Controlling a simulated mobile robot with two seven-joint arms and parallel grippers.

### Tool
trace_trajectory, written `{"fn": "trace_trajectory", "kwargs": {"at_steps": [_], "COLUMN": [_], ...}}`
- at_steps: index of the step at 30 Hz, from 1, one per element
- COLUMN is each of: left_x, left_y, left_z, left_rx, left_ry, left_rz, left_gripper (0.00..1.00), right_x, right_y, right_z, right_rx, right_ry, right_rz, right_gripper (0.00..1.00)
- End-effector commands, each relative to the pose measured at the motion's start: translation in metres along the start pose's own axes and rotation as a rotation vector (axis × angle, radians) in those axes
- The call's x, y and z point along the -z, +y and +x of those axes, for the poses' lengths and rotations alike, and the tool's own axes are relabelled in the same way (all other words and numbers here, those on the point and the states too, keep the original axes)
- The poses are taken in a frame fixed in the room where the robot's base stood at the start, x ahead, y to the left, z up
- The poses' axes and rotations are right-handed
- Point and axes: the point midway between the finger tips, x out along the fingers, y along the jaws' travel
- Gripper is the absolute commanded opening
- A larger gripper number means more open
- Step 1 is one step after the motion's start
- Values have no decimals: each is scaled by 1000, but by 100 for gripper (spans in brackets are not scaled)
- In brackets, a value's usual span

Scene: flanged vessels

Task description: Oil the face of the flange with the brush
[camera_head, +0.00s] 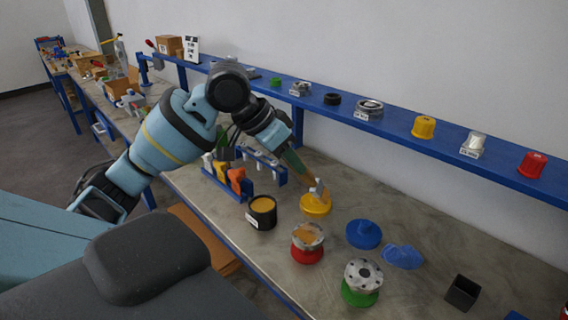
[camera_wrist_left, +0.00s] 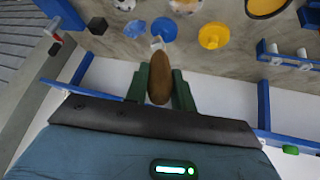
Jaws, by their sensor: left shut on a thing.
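My left gripper (camera_head: 294,163) has green fingers and is shut on the brush, whose brown wooden part (camera_wrist_left: 160,78) shows between the fingers in the left wrist view. In the head view the arm partly hides the brush. A metal flange on a red base (camera_head: 307,257) has an amber patch on its face (camera_head: 308,235). A second metal flange (camera_head: 363,274), with bolt holes, sits on a green base. A black tin (camera_head: 262,211) holds amber oil. My gripper is above and behind the tin, near a yellow base (camera_head: 316,206). My right gripper is not seen.
A round blue piece (camera_head: 363,234) and a flat blue piece (camera_head: 403,256) lie on the bench. A black open box (camera_head: 462,293) stands at the right. A blue rack with orange-handled tools (camera_head: 235,180) is beside the arm. A blue shelf (camera_head: 390,122) runs along the wall.

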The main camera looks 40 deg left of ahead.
Motion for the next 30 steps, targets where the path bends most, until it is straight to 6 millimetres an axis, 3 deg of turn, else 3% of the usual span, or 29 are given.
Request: {"fn": "trace_trajectory", "kwargs": {"at_steps": [13, 30], "left_x": [3, -22], "left_y": [8, 2], "left_z": [-2, 35], "left_rx": [-2, -2], "left_ry": [-4, -3], "left_rz": [10, 9], "left_gripper": [2, 2], "right_x": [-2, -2], "right_y": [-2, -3], "right_z": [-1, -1], "right_rx": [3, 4], "right_ry": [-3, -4], "right_rz": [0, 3], "right_gripper": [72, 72]}}
